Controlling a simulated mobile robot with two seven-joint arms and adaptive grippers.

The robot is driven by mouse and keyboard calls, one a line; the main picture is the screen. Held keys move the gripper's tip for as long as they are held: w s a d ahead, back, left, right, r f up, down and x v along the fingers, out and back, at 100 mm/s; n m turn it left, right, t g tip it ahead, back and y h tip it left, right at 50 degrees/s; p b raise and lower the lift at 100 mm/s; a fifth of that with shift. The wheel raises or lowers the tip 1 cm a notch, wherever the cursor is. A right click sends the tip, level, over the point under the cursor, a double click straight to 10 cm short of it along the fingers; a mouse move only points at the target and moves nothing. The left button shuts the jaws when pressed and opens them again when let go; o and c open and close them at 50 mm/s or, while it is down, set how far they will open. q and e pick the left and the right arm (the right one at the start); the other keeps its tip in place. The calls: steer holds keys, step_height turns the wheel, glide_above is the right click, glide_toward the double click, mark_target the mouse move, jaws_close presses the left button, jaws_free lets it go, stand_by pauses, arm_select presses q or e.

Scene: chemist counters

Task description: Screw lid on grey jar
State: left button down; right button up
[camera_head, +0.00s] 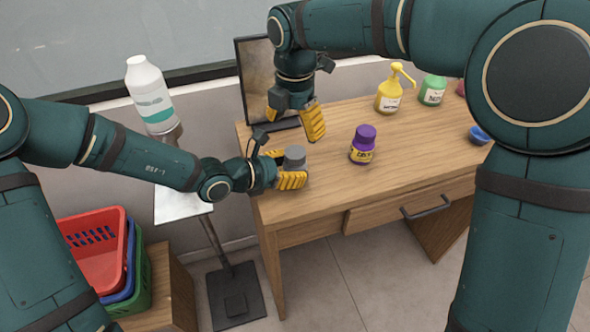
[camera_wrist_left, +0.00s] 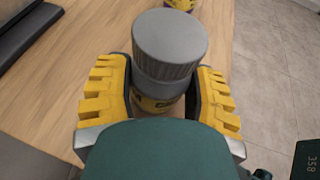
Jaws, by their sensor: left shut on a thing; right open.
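The grey jar stands at the left end of the wooden desk, its grey lid (camera_head: 295,154) on top. In the left wrist view the ribbed grey lid (camera_wrist_left: 170,45) sits over the jar body (camera_wrist_left: 155,105), which shows a yellow label. I cannot tell how tightly it is on. My left gripper (camera_head: 293,169) is shut around the jar body below the lid; its yellow fingers flank the jar in the left wrist view (camera_wrist_left: 163,98). My right gripper (camera_head: 296,113) is open and empty, above and behind the jar, apart from it.
A purple-lidded jar (camera_head: 363,145) stands right of the grey jar on the desk (camera_head: 415,140). A yellow pump bottle (camera_head: 390,95), green bottle (camera_head: 432,91) and blue bowl (camera_head: 480,135) are farther right. A dark-framed panel (camera_head: 256,75) stands behind. A white bottle (camera_head: 149,95) is left.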

mark_target(295, 152)
steer(key=m, duration=1.1)
steer(key=shift+f, duration=0.1)
steer(key=shift+f, duration=3.95)
